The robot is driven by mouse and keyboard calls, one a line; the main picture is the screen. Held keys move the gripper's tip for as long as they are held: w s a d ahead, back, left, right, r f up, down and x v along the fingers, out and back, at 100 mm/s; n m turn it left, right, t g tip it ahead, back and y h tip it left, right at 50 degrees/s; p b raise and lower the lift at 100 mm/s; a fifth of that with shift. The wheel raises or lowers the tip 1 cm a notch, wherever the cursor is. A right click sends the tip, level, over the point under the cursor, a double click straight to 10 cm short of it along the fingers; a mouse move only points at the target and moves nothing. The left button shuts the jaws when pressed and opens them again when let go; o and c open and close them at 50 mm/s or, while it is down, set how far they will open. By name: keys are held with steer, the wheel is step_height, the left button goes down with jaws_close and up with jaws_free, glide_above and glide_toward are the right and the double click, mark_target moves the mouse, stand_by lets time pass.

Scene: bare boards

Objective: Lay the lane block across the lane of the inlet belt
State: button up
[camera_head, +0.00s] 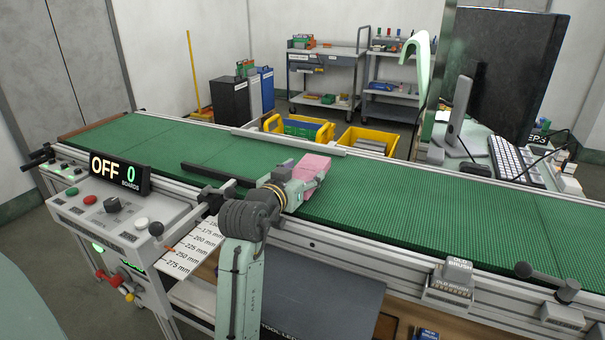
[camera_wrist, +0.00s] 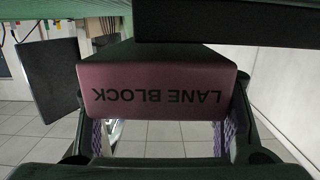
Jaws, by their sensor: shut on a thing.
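The pink lane block (camera_head: 313,166) is in my gripper (camera_head: 294,188), at the near half of the green inlet belt (camera_head: 400,195). In the head view I cannot tell whether the block touches the belt or hangs just above it. In the wrist view the lane block (camera_wrist: 160,92) sits between the two fingers, its "LANE BLOCK" lettering upside down. My gripper is shut on it. My gripper and wrist hide part of the block's near side in the head view.
A dark bar (camera_head: 218,174) reaches over the belt to the left of the block. A control panel reading "OFF 0" (camera_head: 118,172) stands at the near left. Yellow crates (camera_head: 368,140) stand beyond the belt. A monitor and keyboard (camera_head: 515,160) are at the right. The belt's right stretch is clear.

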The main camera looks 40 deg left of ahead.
steer(key=o, duration=1.2)
steer(key=shift+f, duration=0.1)
steer(key=shift+o, duration=0.2)
